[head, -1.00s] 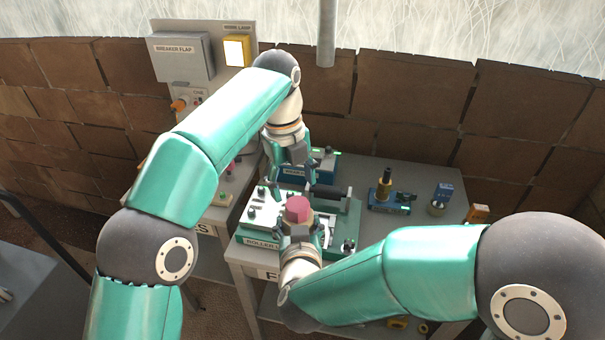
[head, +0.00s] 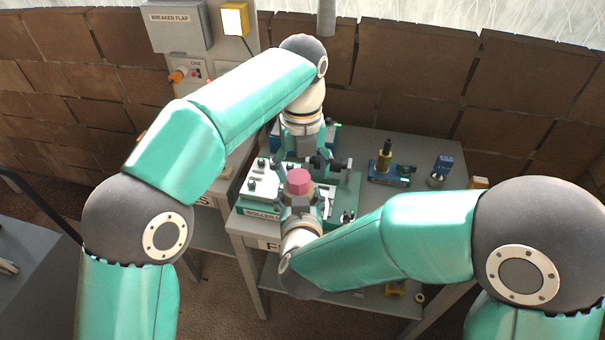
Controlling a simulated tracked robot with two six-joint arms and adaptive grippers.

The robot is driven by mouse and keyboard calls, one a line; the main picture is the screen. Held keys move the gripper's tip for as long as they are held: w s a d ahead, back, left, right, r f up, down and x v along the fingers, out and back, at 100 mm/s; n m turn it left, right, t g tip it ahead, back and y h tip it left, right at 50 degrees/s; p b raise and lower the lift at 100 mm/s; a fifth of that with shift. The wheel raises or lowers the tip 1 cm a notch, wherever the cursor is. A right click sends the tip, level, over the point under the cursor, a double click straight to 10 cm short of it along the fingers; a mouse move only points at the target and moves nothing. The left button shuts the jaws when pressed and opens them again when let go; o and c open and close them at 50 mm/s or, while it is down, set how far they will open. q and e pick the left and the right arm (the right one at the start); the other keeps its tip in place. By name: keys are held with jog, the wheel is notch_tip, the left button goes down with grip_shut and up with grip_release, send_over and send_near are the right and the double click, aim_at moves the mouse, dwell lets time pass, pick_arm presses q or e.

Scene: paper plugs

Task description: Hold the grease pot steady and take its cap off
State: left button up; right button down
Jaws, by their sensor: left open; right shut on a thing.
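The grease pot's pinkish-red cap (head: 298,176) shows on top, just above my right gripper. My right gripper (head: 299,200) is shut on the grease pot, whose body is mostly hidden by the fingers and wrist. The pot looks about upright over the green and white roller fixture; I cannot tell whether it touches it. My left gripper (head: 312,160) is open, points down and sits just behind and slightly right of the cap, apparently apart from it. Its fingertips are small and partly lost against the fixture.
The roller fixture (head: 262,188) fills the left of the grey table (head: 400,204). A panel with a breaker flap (head: 177,27) stands behind left.

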pick_arm(q)
jog(key=shift+d+f, duration=0.1)
jog(key=shift+f, duration=0.7)
jog(key=shift+o, duration=0.3)
jog(key=shift+d, duration=0.1)
